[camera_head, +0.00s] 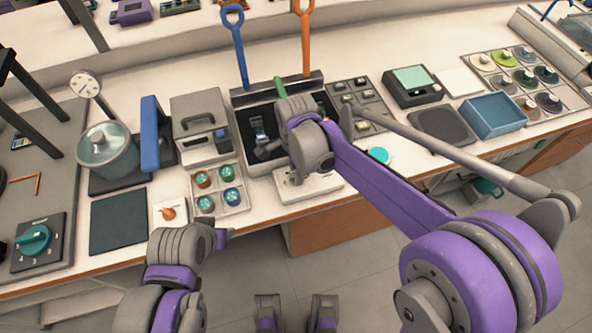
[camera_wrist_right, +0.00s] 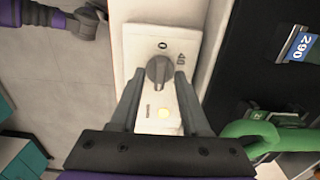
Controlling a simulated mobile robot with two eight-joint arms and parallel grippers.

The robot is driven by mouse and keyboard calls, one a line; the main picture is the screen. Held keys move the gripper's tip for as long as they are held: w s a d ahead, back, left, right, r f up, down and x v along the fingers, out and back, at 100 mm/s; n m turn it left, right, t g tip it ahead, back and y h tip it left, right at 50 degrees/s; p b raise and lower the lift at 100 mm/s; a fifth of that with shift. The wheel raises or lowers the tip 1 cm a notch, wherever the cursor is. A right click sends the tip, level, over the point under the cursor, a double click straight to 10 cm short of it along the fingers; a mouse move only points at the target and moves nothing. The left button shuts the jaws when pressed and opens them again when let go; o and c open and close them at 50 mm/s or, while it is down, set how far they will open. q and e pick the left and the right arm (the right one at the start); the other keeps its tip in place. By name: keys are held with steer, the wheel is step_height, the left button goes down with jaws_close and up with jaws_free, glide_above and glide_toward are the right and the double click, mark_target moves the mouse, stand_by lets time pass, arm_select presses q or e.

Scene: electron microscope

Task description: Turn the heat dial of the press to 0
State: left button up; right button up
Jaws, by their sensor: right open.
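The heat dial (camera_wrist_right: 158,73) is a dark grey knob on a white panel (camera_wrist_right: 140,45) in the right wrist view. A "0" mark is above it and another mark is at its upper right. Which mark the knob points to is unclear. My right gripper (camera_wrist_right: 160,76) is open, with one finger on each side of the knob; contact cannot be told. In the head view the white panel (camera_head: 322,184) is at the bench's front edge, partly under my right arm, which hides the knob. My left arm is low at the left; its fingers are unclear.
In the head view, a tray of round jars (camera_head: 232,196) is left of the panel, and a blue bin (camera_head: 494,115) is farther right.

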steer(key=shift+f, duration=0.25)
steer(key=shift+c, duration=0.2)
jaws_close()
